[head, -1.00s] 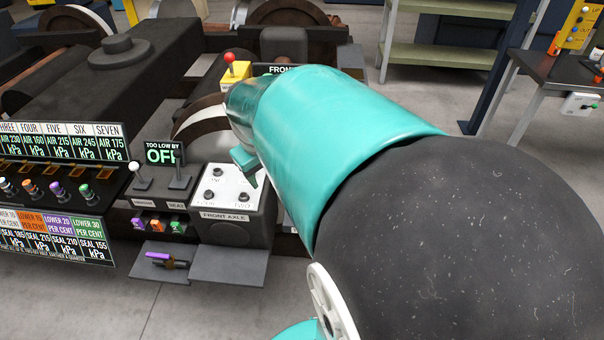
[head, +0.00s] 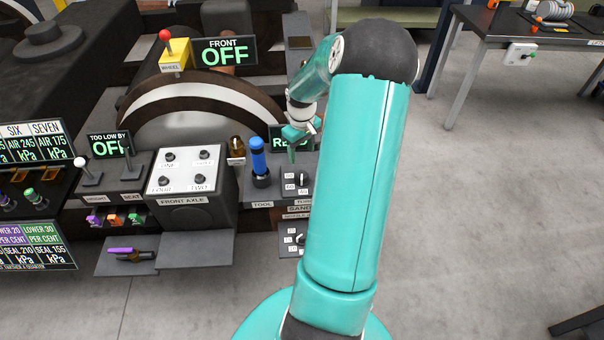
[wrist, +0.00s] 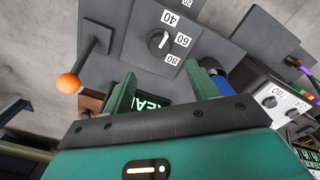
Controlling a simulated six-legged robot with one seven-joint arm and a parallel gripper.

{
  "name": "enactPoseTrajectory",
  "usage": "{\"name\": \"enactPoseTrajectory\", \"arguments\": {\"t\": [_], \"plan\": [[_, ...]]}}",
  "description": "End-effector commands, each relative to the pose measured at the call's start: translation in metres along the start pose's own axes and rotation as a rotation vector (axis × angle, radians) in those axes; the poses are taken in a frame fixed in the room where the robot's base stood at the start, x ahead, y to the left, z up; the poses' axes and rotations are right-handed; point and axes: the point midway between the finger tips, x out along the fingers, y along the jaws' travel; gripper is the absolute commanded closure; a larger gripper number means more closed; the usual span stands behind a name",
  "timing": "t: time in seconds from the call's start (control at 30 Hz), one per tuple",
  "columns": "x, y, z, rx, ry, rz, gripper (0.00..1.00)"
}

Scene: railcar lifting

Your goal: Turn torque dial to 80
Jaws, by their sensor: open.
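The torque dial (head: 304,183) is a dark round knob on a grey panel right of the blue-handled tool, partly hidden by my arm in the head view. In the wrist view the dial (wrist: 158,41) has a white mark and labels 40, 60 and 80 beside it. I cannot tell surely which label the mark points at. My gripper (head: 301,133) is open and empty in front of the READY display. In the wrist view its green fingers (wrist: 165,88) are spread, below the dial in the picture and apart from it.
The blue-handled tool (head: 259,160) stands left of the dial, and its blue part shows close behind the right finger in the wrist view. An orange-ball lever (wrist: 68,83) is at the wrist view's left. The front axle box (head: 190,178) lies farther left. Open floor is at right.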

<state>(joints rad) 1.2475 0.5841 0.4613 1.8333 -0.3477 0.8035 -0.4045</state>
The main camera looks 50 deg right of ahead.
Motion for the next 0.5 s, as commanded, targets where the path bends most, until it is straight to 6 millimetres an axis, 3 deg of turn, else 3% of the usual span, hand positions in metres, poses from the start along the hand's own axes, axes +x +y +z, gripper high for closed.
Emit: {"name": "enactPoseTrajectory", "arguments": {"t": [0.3, 0.5], "plan": [[0.065, 0.000, 0.002, 0.000, -0.004, -0.005, 0.41], [0.098, 0.001, 0.002, 0.000, -0.002, -0.002, 0.41]]}}
